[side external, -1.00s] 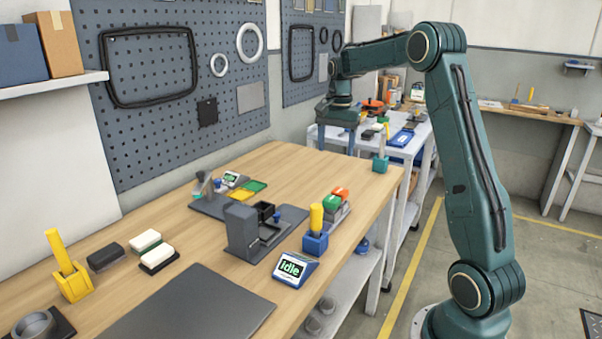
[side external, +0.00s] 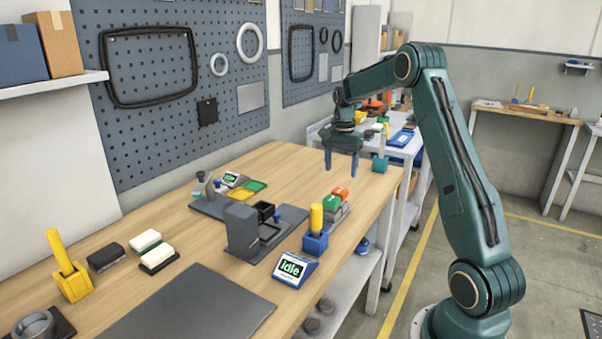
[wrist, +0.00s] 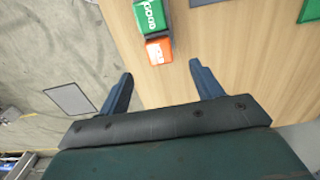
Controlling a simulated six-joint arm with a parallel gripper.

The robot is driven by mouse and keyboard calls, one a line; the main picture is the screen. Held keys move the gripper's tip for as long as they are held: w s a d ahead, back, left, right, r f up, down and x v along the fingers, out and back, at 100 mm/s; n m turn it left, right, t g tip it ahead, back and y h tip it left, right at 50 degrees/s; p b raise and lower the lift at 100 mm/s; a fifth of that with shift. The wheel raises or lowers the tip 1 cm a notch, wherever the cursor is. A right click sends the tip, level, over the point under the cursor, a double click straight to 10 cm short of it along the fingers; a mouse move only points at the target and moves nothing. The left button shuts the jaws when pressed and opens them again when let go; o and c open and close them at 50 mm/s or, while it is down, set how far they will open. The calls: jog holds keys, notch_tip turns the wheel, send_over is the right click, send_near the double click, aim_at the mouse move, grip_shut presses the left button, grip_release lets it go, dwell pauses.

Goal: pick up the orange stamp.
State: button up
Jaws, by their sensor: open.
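The orange stamp (side external: 341,193) stands next to a green stamp (side external: 331,203) in a grey holder near the table's right edge. In the wrist view the orange stamp (wrist: 159,51) lies just beyond the fingertips, roughly centred between them, with the green stamp (wrist: 151,15) behind it. My gripper (side external: 341,168) is open and empty. It points down above the table, on the far side of the stamps and higher than them. In the wrist view my gripper (wrist: 161,70) shows both fingers spread apart, touching nothing.
A blue block with a yellow handle (side external: 316,228) and the "Idle" display (side external: 295,268) stand nearer the camera. A grey fixture (side external: 243,232) is left of the stamps. Wood behind the stamps is clear.

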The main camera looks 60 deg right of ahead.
aim_at(340, 190)
jog(key=shift+f, duration=1.8)
jog(key=shift+f, duration=0.1)
jog(key=shift+f, duration=2.5)
jog(key=c, duration=1.1)
jog(key=shift+c, duration=0.2)
jog(key=shift+r, duration=0.1)
notch_tip(340, 190, up, 20)
